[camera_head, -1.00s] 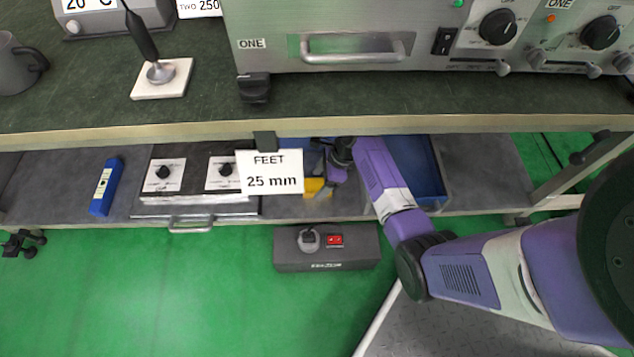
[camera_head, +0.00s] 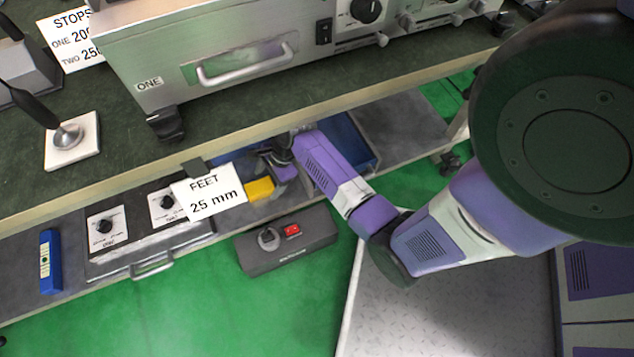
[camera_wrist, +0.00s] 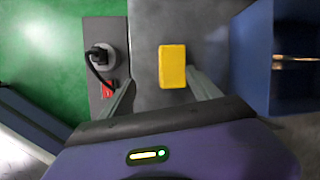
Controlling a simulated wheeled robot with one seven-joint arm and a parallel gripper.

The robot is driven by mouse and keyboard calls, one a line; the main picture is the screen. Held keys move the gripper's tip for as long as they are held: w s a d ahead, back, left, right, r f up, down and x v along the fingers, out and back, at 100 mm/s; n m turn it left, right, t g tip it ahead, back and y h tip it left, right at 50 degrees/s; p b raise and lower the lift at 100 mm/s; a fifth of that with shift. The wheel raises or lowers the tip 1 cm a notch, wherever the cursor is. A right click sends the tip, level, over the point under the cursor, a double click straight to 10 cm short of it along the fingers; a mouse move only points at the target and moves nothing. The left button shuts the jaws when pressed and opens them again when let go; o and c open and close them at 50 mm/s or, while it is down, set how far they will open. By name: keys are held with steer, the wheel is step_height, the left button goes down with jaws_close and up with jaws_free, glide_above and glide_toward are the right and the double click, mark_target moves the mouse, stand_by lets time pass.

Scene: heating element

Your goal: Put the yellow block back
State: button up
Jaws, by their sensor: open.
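The yellow block (camera_head: 259,188) is on the lower shelf, just right of the FEET 25 mm card in the head view. In the wrist view the yellow block (camera_wrist: 172,66) lies on the grey shelf surface. My gripper (camera_wrist: 161,80) is open, with its fingers apart on either side of the block's near end. The block is closer to the right finger; I cannot tell whether they touch. In the head view my gripper (camera_head: 277,172) is beside the block, partly hidden under the bench edge.
A blue bin (camera_head: 362,150) stands right of my gripper and shows in the wrist view (camera_wrist: 250,60). A grey socket box (camera_head: 287,242) with a plug and red switch is below the shelf front. A control-knob unit (camera_head: 150,235) is left. The bench top (camera_head: 240,115) overhangs.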

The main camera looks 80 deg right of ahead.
steer(key=s+a+r+n+t+h, duration=0.3)
steer(key=s+a+r+n+t, duration=0.1)
steer(key=s+a+n, duration=0.8)
steer(key=s+a+r+n+t, duration=0.2)
steer(key=r+n, duration=0.2)
steer(key=r, duration=0.4)
steer(key=s+a+r+n+t+y, duration=0.1)
steer(key=s+a+r+n+t, duration=0.1)
steer(key=r+n, duration=0.3)
steer(key=s+a+r+n+t, duration=0.3)
steer(key=s+r+n, duration=0.1)
steer(key=r, duration=0.9)
steer(key=shift+a+n, duration=0.35)
steer(key=shift+n, duration=0.15)
steer(key=shift+s+r, duration=0.1)
step_height(320, 180, up, 30)
steer(key=p, duration=3)
steer(key=shift+r+p, duration=0.25)
steer(key=shift+p, duration=0.15)
